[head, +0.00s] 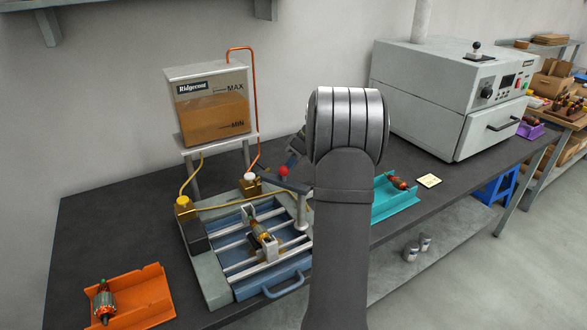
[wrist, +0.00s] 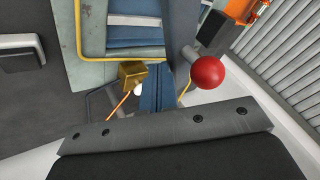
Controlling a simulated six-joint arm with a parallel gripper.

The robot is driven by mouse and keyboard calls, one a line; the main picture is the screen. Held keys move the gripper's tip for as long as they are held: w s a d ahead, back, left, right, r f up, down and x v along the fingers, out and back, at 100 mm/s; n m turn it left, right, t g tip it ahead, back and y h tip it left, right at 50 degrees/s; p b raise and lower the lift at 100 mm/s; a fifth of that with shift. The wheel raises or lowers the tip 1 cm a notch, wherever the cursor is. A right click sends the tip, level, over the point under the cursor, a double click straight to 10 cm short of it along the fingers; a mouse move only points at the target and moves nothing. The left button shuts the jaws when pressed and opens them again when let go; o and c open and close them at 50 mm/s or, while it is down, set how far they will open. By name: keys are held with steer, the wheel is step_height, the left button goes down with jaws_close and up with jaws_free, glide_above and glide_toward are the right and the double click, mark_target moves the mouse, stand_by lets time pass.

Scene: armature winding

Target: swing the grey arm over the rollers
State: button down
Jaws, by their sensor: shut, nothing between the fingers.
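The grey arm (head: 285,187) is a flat blue-grey bar with a red ball knob (head: 283,171), at the back right of the blue tray in the head view. Silver bars that look like the rollers (head: 262,268) cross the tray, and a copper-wound armature (head: 261,236) lies among them. The bar does not appear to lie over the armature. My gripper (head: 292,160) is shut and empty, pointing down close to the knob; my own forearm partly hides it. In the wrist view the red knob (wrist: 207,72) is close to my gripper body. Whether they touch is unclear.
A resin tank (head: 210,105) on a stand, with copper and yellow pipes, stands behind the tray. An orange holder (head: 145,300) with an armature is front left. A teal holder (head: 400,200) and a grey oven (head: 425,100) are right.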

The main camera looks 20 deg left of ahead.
mark_target(275, 180)
steer(key=shift+s+a, duration=0.45)
steer(key=shift+s, duration=0.1)
steer(key=shift+s+a+n+g, duration=0.15)
steer(key=shift+s+a+n, duration=0.15)
steer(key=shift+s, duration=0.3)
steer(key=shift+s+a+n+g, duration=0.2)
steer(key=shift+s+n, duration=0.2)
steer(key=shift+s, duration=0.15)
steer(key=shift+s+a, duration=0.1)
steer(key=shift+s, duration=0.5)
steer(key=shift+s+n+g+h, duration=0.35)
steer(key=shift+s+n+h, duration=0.35)
steer(key=shift+s, duration=0.8)
steer(key=shift+s+d, duration=0.1)
steer(key=shift+d, duration=0.1)
